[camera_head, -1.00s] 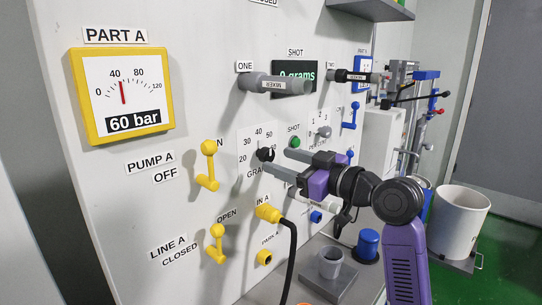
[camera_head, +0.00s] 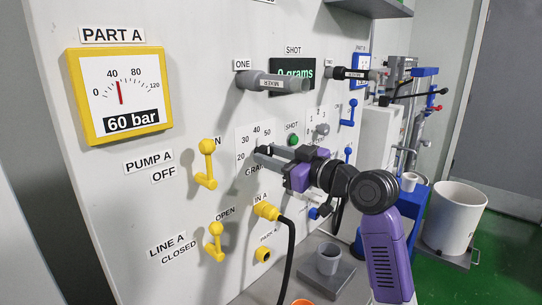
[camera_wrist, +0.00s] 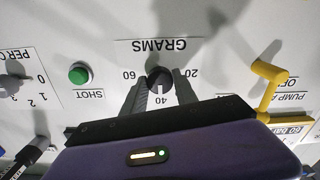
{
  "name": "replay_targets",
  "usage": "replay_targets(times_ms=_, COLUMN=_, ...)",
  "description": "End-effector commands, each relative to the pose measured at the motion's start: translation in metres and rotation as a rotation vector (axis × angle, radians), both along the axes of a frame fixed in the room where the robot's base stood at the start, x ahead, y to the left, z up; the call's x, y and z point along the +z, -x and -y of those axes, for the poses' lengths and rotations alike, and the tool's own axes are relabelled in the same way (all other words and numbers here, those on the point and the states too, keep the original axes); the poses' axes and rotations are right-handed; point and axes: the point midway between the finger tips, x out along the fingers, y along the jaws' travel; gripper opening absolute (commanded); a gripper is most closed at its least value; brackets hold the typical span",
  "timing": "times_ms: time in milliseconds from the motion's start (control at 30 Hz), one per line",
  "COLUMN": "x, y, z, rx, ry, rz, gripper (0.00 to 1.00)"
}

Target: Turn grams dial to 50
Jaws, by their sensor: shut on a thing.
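The grams dial is a small black knob on the pale panel, with a number scale around it. In the wrist view the dial (camera_wrist: 158,77) sits between my two grey fingers, under the upside-down GRAMS label (camera_wrist: 153,45); 20, 40 and 60 show around it. My gripper (camera_head: 262,153) reaches the panel from the right in the head view, and it also shows in the wrist view (camera_wrist: 159,84). Its fingers are shut on the dial's sides. The fingers cover most of the dial in the head view. I cannot tell which number the dial points at.
A green SHOT button (camera_head: 292,140) is just right of the dial. The yellow pump A lever (camera_head: 206,165) is to its left. The yellow IN A plug (camera_head: 266,211) with a black hose is below. The grey mixer ONE (camera_head: 273,82) juts out above. The shot display (camera_head: 294,72) reads 0 grams.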

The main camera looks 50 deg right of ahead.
Motion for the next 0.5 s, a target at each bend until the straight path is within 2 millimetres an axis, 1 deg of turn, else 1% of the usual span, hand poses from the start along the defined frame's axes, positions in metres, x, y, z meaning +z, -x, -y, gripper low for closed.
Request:
replay_targets(times_ms=267, x=0.0014, y=-0.0003, z=-0.0010, rx=0.002, ry=-0.055, rz=-0.002, gripper=0.00)
replay_targets(times_ms=500, x=0.0029, y=-0.0003, z=-0.0013, rx=0.003, ry=-0.210, rz=-0.008, gripper=0.00)
